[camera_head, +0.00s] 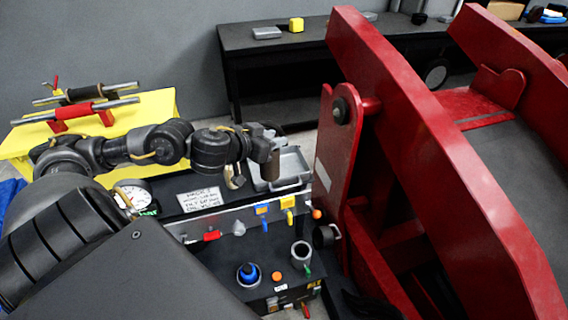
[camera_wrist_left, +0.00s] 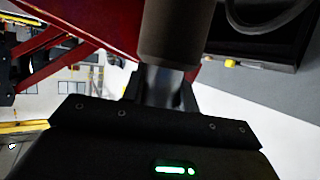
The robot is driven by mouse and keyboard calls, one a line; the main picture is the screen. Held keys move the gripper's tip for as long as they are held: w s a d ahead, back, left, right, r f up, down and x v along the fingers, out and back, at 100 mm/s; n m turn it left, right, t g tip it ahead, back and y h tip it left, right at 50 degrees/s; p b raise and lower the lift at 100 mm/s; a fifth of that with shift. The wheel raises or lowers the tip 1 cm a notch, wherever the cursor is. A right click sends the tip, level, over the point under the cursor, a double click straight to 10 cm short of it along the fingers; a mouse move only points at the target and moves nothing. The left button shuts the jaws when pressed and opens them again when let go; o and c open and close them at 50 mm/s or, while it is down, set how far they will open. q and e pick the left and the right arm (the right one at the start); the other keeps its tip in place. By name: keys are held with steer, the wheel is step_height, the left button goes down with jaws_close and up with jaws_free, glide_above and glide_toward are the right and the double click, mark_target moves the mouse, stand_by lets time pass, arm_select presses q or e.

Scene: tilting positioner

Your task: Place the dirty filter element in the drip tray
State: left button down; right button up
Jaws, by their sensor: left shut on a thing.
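The dirty filter element, a dark brownish cylinder (camera_head: 270,168), hangs upright from my left gripper (camera_head: 265,140). In the left wrist view the filter element (camera_wrist_left: 172,38) stands between the fingers (camera_wrist_left: 163,88), which are shut on its narrower end. The drip tray (camera_head: 294,163) is a shallow grey metal tray behind the control panel. In the head view the filter element overlaps the tray's left part; its exact height above the tray cannot be told. My right gripper is not in view.
A panel with coloured valves (camera_head: 262,212) and a sign (camera_head: 200,199) lies in front of the tray. A red positioner frame (camera_head: 338,150) rises close on the right. A yellow stand (camera_head: 150,108) is at the left, a dark bench (camera_head: 290,40) at the back.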

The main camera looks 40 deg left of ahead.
arm_select(q)
steer(key=shift+a, duration=0.1)
steer(key=w+a+f, duration=0.9)
steer(key=w+f, duration=0.1)
steer(key=f, duration=0.2)
steer(key=shift+f, duration=0.45)
steer(key=c, duration=1.1)
jaws_free()
steer(key=shift+f, duration=0.1)
steer(key=v, duration=1.2)
